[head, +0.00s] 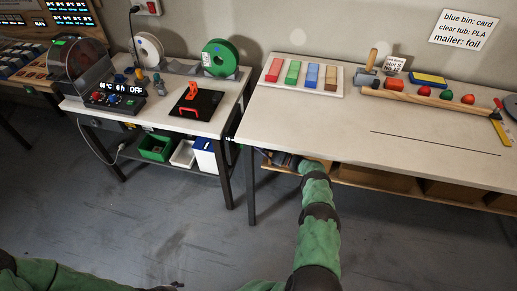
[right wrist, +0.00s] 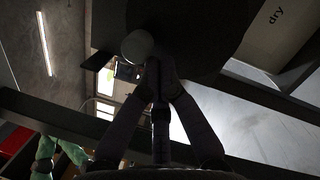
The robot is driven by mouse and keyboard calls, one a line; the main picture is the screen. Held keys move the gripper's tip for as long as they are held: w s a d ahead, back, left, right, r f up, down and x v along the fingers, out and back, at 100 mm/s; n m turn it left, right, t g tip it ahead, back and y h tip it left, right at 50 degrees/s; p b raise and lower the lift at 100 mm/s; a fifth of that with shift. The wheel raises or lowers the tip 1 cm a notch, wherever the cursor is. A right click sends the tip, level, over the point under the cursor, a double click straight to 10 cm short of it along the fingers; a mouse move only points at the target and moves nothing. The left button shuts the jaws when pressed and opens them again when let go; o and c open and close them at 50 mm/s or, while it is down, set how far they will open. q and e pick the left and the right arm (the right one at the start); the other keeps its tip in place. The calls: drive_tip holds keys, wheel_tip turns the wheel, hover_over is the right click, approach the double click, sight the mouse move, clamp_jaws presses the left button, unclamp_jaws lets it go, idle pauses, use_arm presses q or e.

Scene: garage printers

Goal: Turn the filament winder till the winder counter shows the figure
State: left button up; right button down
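I cannot pick out the winder with certainty. In the head view a green spool (head: 220,58) stands on a grey holder on the left table. A tiny lit readout (head: 228,139) shows at that table's right edge, too small to read surely. My right arm reaches to the front edge of the right table; its gripper (head: 285,160) is partly under the edge. In the right wrist view the gripper (right wrist: 156,68) has its fingers drawn together at the tips. A pale round knob (right wrist: 137,45) lies just beyond the tips; I cannot tell if it is held. My left gripper (head: 172,286) is barely visible at the bottom.
A filament dryer (head: 80,65) with a lit display and a black tray with a red part (head: 190,100) stand on the left table. Bins (head: 155,147) sit underneath. The floor is open.

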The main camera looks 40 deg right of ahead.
use_arm(q)
drive_tip(key=shift+w+a+r+p, duration=0.2)
drive_tip(key=shift+w+r+p, duration=0.1)
drive_tip(key=shift+r+p, duration=0.25)
drive_tip(key=shift+w+a+r+p, duration=0.2)
drive_tip(key=shift+w+r+p, duration=0.05)
drive_tip(key=shift+r+p, duration=0.25)
use_arm(e)
drive_tip(key=shift+d+r+m, duration=0.1)
drive_tip(key=shift+r+m, duration=0.1)
drive_tip(key=shift+m, duration=0.45)
drive_tip(key=shift+r+m, duration=0.15)
drive_tip(key=shift+m, duration=0.5)
idle(0.6)
